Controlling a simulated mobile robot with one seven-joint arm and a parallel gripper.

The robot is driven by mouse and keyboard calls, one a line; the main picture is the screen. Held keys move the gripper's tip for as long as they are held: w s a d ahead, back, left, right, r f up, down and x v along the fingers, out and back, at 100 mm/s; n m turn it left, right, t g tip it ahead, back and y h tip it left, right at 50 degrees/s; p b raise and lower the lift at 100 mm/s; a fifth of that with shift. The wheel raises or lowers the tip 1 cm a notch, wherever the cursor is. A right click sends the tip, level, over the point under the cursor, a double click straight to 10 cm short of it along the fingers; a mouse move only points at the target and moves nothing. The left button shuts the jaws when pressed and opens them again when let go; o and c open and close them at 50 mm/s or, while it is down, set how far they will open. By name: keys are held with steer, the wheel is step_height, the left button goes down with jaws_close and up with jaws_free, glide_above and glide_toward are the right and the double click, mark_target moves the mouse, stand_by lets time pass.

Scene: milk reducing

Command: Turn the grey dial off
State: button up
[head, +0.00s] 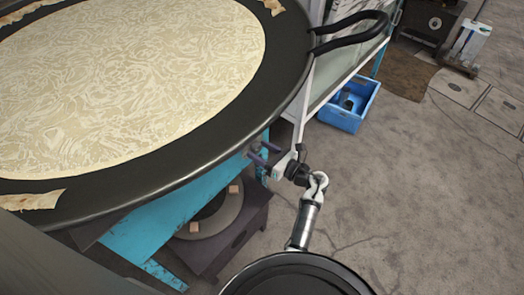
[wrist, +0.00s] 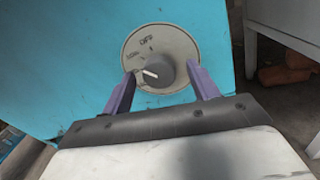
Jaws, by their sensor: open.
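The grey dial (wrist: 157,74) is on a round beige plate (wrist: 178,48) fixed to a blue panel. The plate reads OFF at the top and LOW at the upper left. The dial's white pointer mark is toward the left, nearer LOW than OFF. My gripper (wrist: 161,73) is open, its purple fingers on either side of the dial. I cannot tell whether they touch it. In the head view my gripper (head: 262,156) is beside the blue stand under the pan's rim, and the dial is hidden.
A large black pan (head: 285,75) of pale liquid overhangs the blue stand (head: 165,215). A dark burner box (head: 235,225) is below it. A black looped handle (head: 350,30) sticks out at the right. A blue crate (head: 350,115) stands on the floor; floor to the right is mostly clear.

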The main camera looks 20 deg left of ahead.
steer(key=c, duration=1)
steer(key=shift+m, duration=0.3)
steer(key=m+p, duration=0.1)
steer(key=m, duration=0.3)
steer(key=shift+r, duration=0.1)
steer(key=shift+m+p, duration=0.85)
steer(key=shift+m, duration=0.85)
steer(key=shift+s, duration=0.1)
steer(key=o, duration=1)
